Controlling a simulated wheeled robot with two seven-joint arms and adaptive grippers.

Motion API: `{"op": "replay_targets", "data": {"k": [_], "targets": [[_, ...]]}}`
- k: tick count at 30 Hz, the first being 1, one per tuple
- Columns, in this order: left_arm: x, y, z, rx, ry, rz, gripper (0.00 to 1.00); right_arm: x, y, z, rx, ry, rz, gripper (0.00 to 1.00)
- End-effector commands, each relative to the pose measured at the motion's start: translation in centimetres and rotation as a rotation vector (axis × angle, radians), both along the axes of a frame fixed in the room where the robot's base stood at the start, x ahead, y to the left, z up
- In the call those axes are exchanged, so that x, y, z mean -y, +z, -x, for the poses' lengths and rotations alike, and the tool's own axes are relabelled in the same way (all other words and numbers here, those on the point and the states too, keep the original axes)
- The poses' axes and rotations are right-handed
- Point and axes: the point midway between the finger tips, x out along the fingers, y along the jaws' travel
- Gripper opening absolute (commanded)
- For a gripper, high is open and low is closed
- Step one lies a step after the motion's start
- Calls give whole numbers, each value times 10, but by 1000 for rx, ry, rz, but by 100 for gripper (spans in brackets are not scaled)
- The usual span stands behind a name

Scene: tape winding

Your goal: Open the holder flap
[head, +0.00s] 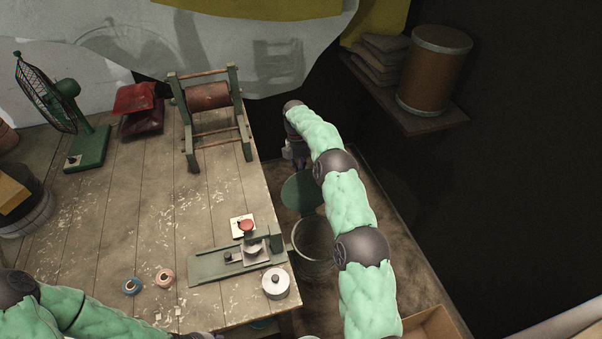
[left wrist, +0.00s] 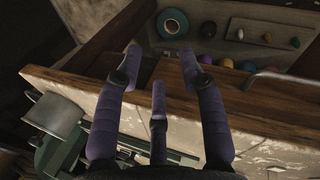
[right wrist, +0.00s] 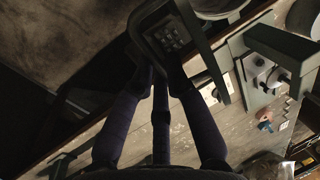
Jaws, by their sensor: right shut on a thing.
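The green table fixture (head: 215,266), which looks like the holder, lies near the table's right front corner with a small metal part on it. I cannot tell which part is its flap. My right gripper (head: 294,152) is beyond the table's right edge, apart from this fixture. In the right wrist view its fingers (right wrist: 161,78) are close together at a dark green piece with a dark panel (right wrist: 172,38); the exact contact is hidden. My left gripper (left wrist: 163,58) is open and empty over the table's front edge and open drawer.
A green winding frame (head: 187,130) and a fan (head: 90,145) stand farther back. A bin (head: 312,250) is right of the table. The table's middle is mostly clear.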

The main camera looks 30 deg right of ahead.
Motion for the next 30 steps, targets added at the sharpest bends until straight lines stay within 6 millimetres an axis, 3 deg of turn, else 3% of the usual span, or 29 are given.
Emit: {"op": "replay_targets", "data": {"k": [1,19,20,21,22,30], "targets": [[0,-2,0,0,0,0,40,-4,-21,9,-41,7,-10,0],[0,-2,0,0,0,0,40,-3,-22,6,-43,8,-10,0],[0,-2,0,0,0,0,40,-3,-22,6,-43,8,-10,23],[0,-2,0,0,0,0,40,-3,-22,6,-43,8,-10,34],[0,-2,0,0,0,0,40,-3,-22,6,-41,8,-10,39],[0,-2,0,0,0,0,40,-3,-15,2,-28,6,-7,39]]}}
